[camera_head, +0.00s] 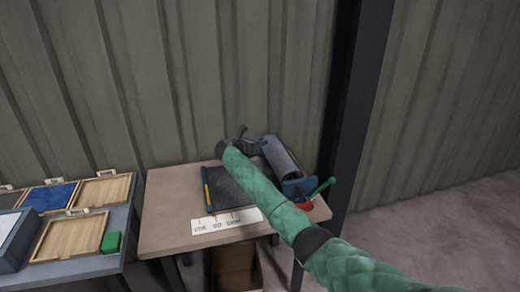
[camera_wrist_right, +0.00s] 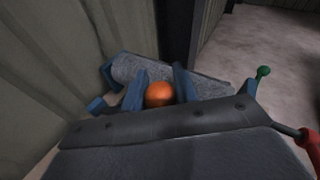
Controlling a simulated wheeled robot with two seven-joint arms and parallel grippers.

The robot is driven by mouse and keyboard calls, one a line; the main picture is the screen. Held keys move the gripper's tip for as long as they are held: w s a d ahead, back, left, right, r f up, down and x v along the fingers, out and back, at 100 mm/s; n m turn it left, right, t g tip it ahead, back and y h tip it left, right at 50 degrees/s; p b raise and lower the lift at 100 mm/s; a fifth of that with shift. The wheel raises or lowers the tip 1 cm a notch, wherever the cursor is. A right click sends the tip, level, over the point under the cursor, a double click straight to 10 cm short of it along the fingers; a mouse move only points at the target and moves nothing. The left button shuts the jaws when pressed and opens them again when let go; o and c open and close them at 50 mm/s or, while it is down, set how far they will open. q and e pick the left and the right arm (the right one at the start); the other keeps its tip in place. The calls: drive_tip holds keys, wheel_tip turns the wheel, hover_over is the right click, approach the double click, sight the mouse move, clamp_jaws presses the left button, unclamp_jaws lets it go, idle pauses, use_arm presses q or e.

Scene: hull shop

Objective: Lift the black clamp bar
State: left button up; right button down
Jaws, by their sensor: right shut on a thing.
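The black clamp bar (camera_wrist_right: 160,122) runs across the wrist view, dark with small bolt heads. An orange ball knob (camera_wrist_right: 158,94) stands at the middle of its far edge. My right gripper (camera_head: 254,146) is at the back of the table, partly hidden by my green sleeved arm. In the wrist view two blue pieces flank the knob, and my right gripper (camera_wrist_right: 160,88) is closed there on the bar's knob. Whether the bar is clear of the surface cannot be told. In the head view the bar is mostly hidden behind my arm. My left gripper is not in view.
A grey roller (camera_head: 280,157) with blue brackets and a green-knobbed crank (camera_head: 322,188) stands beside the dark plate (camera_head: 228,184). A yellow-and-blue stick (camera_head: 207,190) and a white label strip (camera_head: 226,221) lie on the table (camera_head: 165,215). A dark post (camera_head: 358,100) rises behind at right.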

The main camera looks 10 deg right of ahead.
drive_tip(key=shift+w+r, duration=0.15)
drive_tip(key=shift+r, duration=0.15)
drive_tip(key=c, duration=1.3)
unclamp_jaws()
drive_tip(key=shift+o, duration=1)
drive_tip(key=shift+w+f, duration=0.15)
drive_tip(key=shift+w, duration=0.05)
drive_tip(key=shift+s+a+b, duration=0.35)
drive_tip(key=shift+s+a, duration=0.05)
drive_tip(key=shift+a, duration=0.15)
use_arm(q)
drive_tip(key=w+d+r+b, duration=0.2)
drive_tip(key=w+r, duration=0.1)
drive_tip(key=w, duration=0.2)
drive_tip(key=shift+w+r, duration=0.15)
use_arm(e)
drive_tip(key=v, duration=0.6)
